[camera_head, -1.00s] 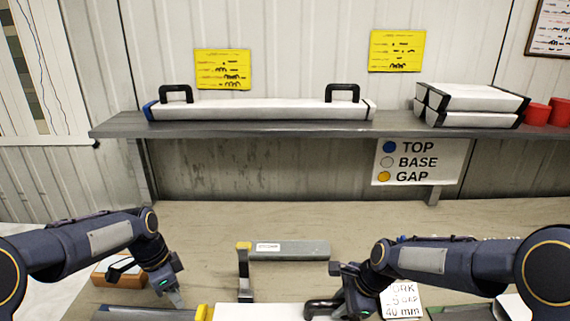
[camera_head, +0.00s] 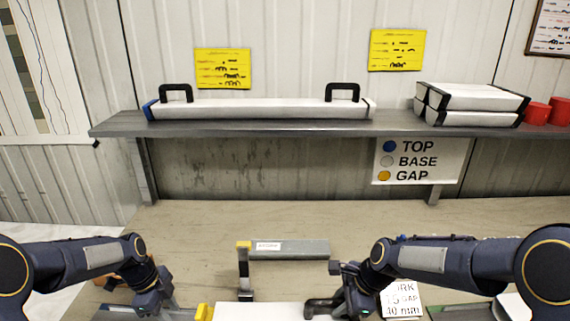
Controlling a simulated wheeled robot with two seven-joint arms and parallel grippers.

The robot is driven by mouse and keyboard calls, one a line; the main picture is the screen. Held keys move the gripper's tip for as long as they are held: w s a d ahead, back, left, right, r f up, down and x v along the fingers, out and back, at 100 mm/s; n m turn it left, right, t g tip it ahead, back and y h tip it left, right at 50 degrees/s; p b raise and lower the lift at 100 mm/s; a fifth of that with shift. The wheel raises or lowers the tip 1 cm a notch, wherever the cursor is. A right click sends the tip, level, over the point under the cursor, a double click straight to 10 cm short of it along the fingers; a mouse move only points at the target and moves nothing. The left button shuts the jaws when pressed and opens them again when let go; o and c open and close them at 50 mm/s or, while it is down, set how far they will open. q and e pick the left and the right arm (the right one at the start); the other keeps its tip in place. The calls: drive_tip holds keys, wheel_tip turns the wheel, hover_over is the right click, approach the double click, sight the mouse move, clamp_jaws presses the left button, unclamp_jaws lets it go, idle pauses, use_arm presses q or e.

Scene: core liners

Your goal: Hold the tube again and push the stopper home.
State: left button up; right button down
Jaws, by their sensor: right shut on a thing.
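A white tube (camera_head: 258,312) lies at the bottom edge of the view, cut off by the frame. A yellow stopper-like piece (camera_head: 204,312) is at its left end; I cannot tell how deep it sits. A black handle (camera_head: 320,304) stands at the tube's right. My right gripper (camera_head: 344,300) is at this handle and shut on it; its fingertips are mostly hidden. My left gripper (camera_head: 158,302) is low at the left, apart from the yellow piece and left of it. Its fingertips are unclear, so its opening does not show.
A grey bar (camera_head: 288,249) with a label lies on the bench behind the tube. A yellow-topped upright (camera_head: 244,268) stands at its left end. A white card (camera_head: 403,298) is beside my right gripper.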

use_arm(q)
drive_tip(key=shift+f, duration=1.05)
drive_tip(key=shift+f, duration=0.15)
drive_tip(key=shift+x, duration=0.75)
drive_tip(key=shift+s+f, duration=0.1)
drive_tip(key=shift+f, duration=0.05)
